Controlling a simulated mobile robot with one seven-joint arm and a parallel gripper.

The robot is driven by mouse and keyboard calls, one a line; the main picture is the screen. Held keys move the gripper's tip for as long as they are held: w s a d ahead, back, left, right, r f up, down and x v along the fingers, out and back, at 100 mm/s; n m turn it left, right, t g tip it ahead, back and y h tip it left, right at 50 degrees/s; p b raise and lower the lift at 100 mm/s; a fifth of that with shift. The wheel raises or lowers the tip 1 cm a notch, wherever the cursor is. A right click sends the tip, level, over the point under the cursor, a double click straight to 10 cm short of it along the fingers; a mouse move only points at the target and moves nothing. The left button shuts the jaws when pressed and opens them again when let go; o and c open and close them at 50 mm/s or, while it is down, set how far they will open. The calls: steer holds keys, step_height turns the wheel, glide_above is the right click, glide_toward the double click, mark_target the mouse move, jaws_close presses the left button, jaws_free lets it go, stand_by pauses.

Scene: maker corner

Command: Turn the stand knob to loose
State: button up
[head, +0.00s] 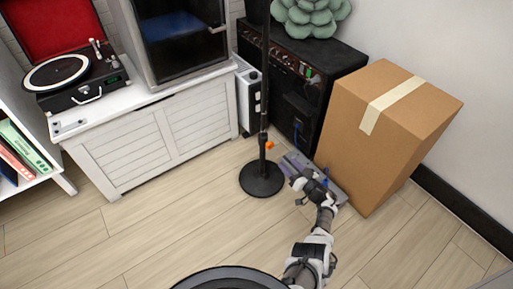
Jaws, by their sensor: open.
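A black stand (263,110) with a round base (261,180) stands upright on the floor near the middle of the head view. A small orange knob (269,145) sticks out from the right side of its pole, low down. My gripper (294,178) is to the right of the pole and lower in the picture than the knob. It is open and appears empty, apart from the knob. The fingers are small and dark here, and any marking on the knob is too small to read.
A grey flat object (340,192) lies on the floor behind my gripper. A black amplifier (297,75) and a cardboard box (385,130) stand close by on the right. A white cabinet (150,140) is on the left. The floor left of the stand is clear.

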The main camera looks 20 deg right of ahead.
mark_target(271, 147)
steer(key=b+x, duration=0.2)
steer(key=x, duration=0.2)
steer(key=b+x, duration=0.3)
steer(key=x, duration=0.1)
steer(key=f+b+x, duration=0.1)
steer(key=b+x, duration=0.2)
steer(key=x, duration=0.1)
steer(key=shift+w, duration=0.15)
steer(key=shift+w+a+r, duration=0.2)
steer(key=shift+w+r, duration=0.05)
steer(key=shift+w, duration=0.25)
steer(key=shift+c, duration=0.4)
steer(key=c, duration=0.9)
